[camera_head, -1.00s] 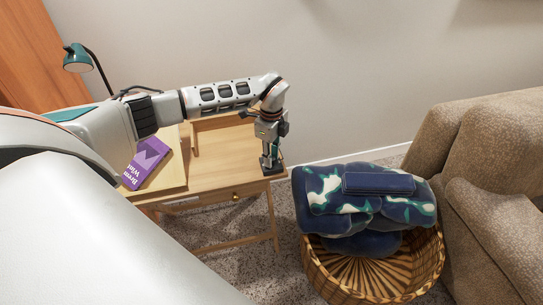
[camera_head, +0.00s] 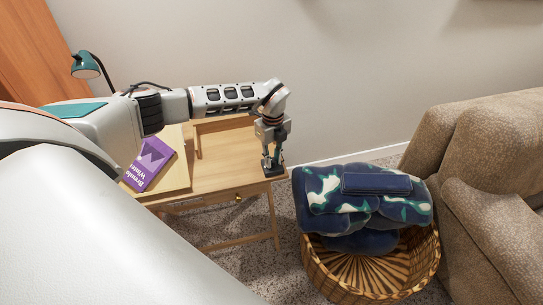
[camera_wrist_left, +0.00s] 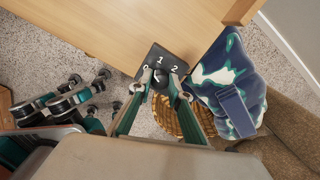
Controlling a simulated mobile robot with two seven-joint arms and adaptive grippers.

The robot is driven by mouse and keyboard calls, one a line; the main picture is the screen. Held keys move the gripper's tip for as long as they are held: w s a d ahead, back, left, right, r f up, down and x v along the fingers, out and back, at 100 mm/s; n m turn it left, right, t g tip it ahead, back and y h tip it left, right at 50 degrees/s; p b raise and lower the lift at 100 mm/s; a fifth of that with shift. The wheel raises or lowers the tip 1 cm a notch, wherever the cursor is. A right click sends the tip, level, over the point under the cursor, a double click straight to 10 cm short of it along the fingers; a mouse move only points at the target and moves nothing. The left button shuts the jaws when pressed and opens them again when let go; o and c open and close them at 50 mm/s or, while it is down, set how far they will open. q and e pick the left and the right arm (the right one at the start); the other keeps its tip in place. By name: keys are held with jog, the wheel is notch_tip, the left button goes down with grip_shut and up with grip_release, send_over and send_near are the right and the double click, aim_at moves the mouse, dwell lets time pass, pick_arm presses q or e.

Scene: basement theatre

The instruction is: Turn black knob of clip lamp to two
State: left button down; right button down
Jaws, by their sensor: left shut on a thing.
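The clip lamp has a teal shade (camera_head: 86,66) on a dark bent neck at the far left of the head view. Its black control plate (camera_wrist_left: 160,58), marked 0, 1 and 2, sits at the wooden desk's edge in the left wrist view. The black knob (camera_wrist_left: 160,78) is on this plate, with a white pointer mark that seems to slant up-left; its exact setting is hard to read. My left gripper (camera_head: 272,167) points down at the desk's right corner. In the wrist view its fingertips (camera_wrist_left: 161,79) are shut on the knob, one at each side.
The wooden desk (camera_head: 226,160) carries a purple book (camera_head: 150,165) to the left of the gripper. A wicker basket (camera_head: 320,270) with a rolled blue patterned blanket (camera_head: 330,195) stands right of the desk. A brown sofa (camera_head: 480,160) is further right. Bare wall is behind.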

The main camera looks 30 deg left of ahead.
pick_arm(q)
jog(key=shift+r+m+p, duration=0.15)
jog(key=shift+m+p, duration=0.3)
jog(key=shift+m, duration=0.45)
jog(key=m+p, duration=0.2)
jog(key=m, duration=0.2)
jog(key=shift+m, duration=0.3)
jog(key=shift+m+p, duration=0.3)
jog(key=shift+m, duration=0.6)
jog(key=m, duration=0.2)
jog(key=shift+m+p, duration=0.35)
jog(key=shift+m, duration=0.05)
jog(key=m, duration=0.3)
jog(key=shift+p, duration=0.4)
jog(key=m, duration=0.3)
jog(key=shift+f+m, duration=0.2)
jog(key=shift+m, duration=0.5)
pick_arm(e)
notch_tip(320, 180, up, 7)
jog(key=shift+w, duration=0.45)
pick_arm(q)
jog(key=shift+s, duration=0.1)
